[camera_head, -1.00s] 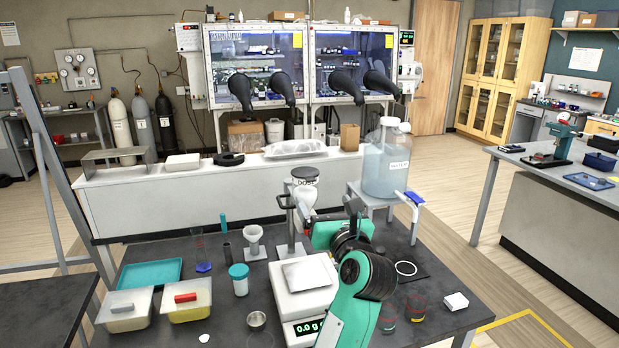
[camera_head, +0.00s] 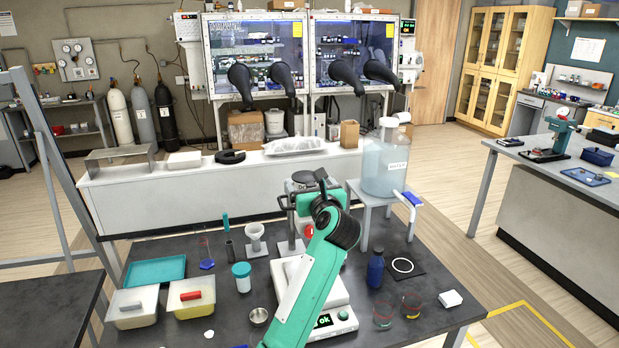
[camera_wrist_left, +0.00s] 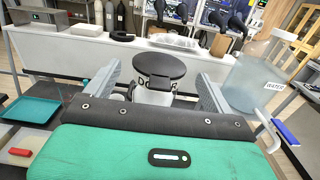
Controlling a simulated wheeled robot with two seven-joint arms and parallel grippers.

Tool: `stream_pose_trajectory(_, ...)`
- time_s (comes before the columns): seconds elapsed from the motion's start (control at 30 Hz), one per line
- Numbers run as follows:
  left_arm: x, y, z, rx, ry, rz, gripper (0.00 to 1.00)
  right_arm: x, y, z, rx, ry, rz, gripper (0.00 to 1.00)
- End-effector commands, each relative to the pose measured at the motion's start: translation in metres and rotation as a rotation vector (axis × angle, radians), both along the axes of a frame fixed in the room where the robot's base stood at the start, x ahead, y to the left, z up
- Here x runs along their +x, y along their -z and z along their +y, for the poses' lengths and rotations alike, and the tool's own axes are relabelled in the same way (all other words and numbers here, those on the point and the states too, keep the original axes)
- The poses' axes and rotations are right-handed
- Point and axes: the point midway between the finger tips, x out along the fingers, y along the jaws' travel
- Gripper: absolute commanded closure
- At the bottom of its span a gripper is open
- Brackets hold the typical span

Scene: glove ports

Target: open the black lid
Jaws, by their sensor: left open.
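The black lid (camera_wrist_left: 160,66) is a round disc on top of a pale jar (camera_wrist_left: 154,97) with a partly hidden label in the left wrist view. In the head view the lid (camera_head: 303,177) shows only in part, behind my left arm and hand. My left gripper (camera_wrist_left: 158,78) is open, its two grey fingers spread on either side of the lid and jar. The lid appears between the fingers, and I cannot tell whether they touch it. In the head view the fingertips are hidden. My right gripper is not in view.
A water jug (camera_head: 386,160) on a stand is close on the right. A scale (camera_head: 330,318) is below my arm. A funnel on a stand (camera_head: 255,238), a blue-capped jar (camera_head: 241,277) and a dark blue bottle (camera_head: 375,268) stand nearby. A teal tray (camera_head: 153,270) lies left.

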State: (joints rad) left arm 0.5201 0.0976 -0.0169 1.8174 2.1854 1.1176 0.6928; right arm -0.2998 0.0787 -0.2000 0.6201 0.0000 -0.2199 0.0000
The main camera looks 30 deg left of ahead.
Motion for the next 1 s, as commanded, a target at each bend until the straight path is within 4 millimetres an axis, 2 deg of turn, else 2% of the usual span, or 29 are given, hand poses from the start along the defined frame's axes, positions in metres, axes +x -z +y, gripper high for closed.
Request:
stream_pose_trajectory(0.4,0.005,0.000,0.006,-0.001,0.000,-0.001,0.16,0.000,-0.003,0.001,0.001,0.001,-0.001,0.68)
stream_pose_trajectory(0.7,0.005,0.000,0.006,-0.001,0.000,-0.001,0.74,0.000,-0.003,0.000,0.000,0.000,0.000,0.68)
stream_pose_trajectory(1.0,0.014,-0.003,0.006,-0.019,-0.001,0.012,0.77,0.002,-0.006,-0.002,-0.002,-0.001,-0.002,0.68)
